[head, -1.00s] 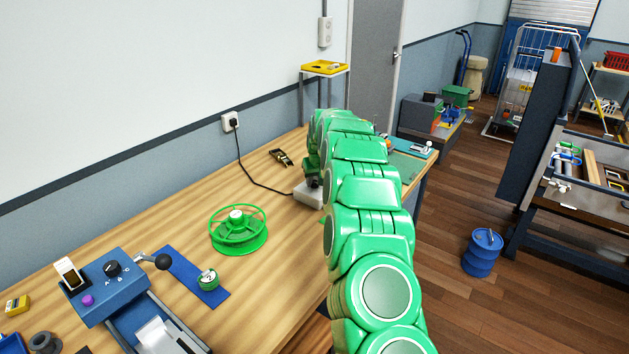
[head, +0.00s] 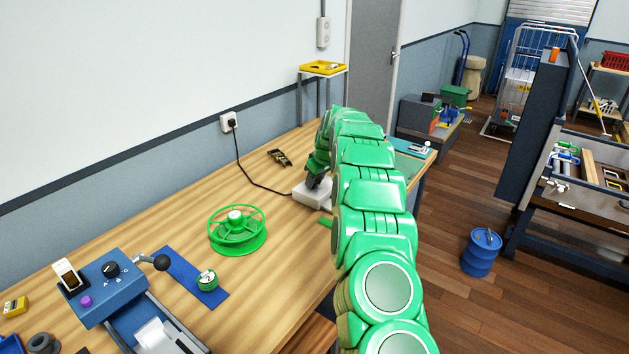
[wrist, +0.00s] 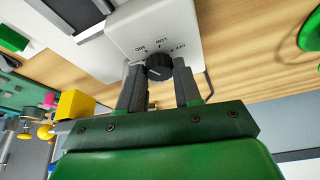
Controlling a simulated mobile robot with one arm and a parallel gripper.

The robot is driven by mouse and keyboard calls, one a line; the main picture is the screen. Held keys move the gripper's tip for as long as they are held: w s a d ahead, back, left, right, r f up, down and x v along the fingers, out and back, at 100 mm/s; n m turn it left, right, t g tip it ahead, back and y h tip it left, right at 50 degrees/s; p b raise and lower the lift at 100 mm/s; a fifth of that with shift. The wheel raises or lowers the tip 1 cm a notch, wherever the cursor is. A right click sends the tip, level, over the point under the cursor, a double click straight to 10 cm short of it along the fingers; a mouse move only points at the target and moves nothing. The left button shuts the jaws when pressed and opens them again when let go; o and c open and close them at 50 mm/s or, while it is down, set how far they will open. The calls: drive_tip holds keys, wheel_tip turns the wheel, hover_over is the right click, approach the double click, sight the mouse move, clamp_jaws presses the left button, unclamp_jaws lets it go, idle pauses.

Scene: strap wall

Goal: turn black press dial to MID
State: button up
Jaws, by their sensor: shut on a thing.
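The black press dial (wrist: 159,67) sits on the front of the white press (wrist: 150,25) in the wrist view. The labels MID, LOW and OFF are printed around it, and I cannot clearly tell which one its mark points to. My gripper (wrist: 160,80) has one dark finger on each side of the dial and is shut on it. In the head view the white press (head: 313,195) stands on the wooden bench, with my gripper (head: 318,181) at it. The dial is hidden there by my gripper and arm.
A black cable runs from the wall socket (head: 229,122) to the press. A green wire reel (head: 237,232) and a blue device (head: 108,285) stand on the bench to the left. A yellow block (wrist: 75,104) is left of my gripper. Bench between reel and press is clear.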

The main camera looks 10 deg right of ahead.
drive_tip(key=o, duration=1)
drive_tip(key=shift+o, duration=0.2)
drive_tip(key=v, duration=0.7)
drive_tip(key=shift+r, duration=0.4)
drive_tip(key=shift+s, duration=0.15)
